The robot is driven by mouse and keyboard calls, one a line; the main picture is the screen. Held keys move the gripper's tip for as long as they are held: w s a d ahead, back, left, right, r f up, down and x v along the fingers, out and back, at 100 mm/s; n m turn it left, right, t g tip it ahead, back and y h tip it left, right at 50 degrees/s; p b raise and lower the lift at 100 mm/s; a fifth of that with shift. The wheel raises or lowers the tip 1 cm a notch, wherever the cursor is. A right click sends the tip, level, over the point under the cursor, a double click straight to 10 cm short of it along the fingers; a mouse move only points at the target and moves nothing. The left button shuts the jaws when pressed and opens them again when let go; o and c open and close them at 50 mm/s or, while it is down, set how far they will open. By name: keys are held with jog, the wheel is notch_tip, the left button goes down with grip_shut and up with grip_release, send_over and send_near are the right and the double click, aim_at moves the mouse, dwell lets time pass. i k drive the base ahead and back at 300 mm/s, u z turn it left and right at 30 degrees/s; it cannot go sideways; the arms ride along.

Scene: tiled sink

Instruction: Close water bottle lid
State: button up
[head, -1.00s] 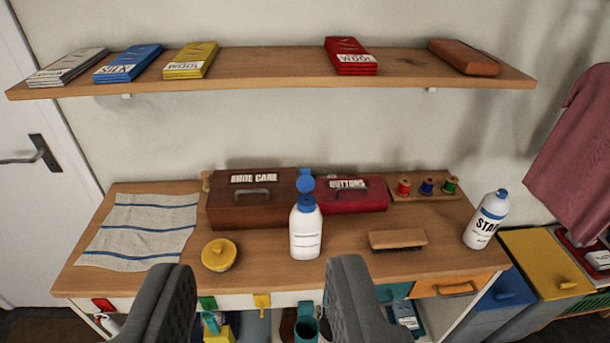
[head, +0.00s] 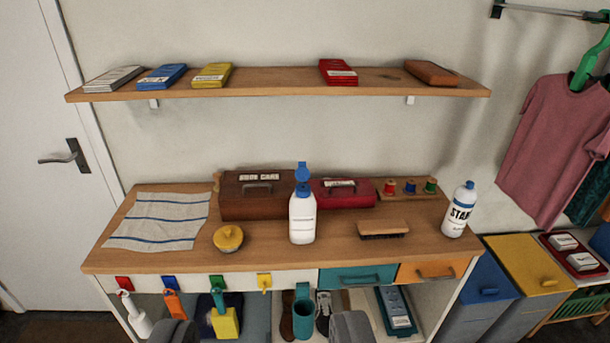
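A white water bottle (head: 302,218) with a blue neck stands upright on the wooden counter (head: 330,255), near its middle. Its blue lid (head: 302,171) is flipped up and stands open above the neck. My gripper (head: 260,330) shows only as two dark grey fingertips at the bottom edge of the view. The fingers are wide apart with nothing between them. They are in front of and below the counter's front edge, well away from the bottle.
Behind the bottle are a brown shoe care box (head: 258,200) and a red buttons box (head: 342,193). A yellow round tin (head: 228,238) is left, a brush (head: 383,228) right, and a starch bottle (head: 459,210) far right. A shelf (head: 285,85) hangs above.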

aim_at(302, 173)
jog(key=z, duration=0.35)
jog(key=i, duration=1.25)
jog(key=u, duration=0.35)
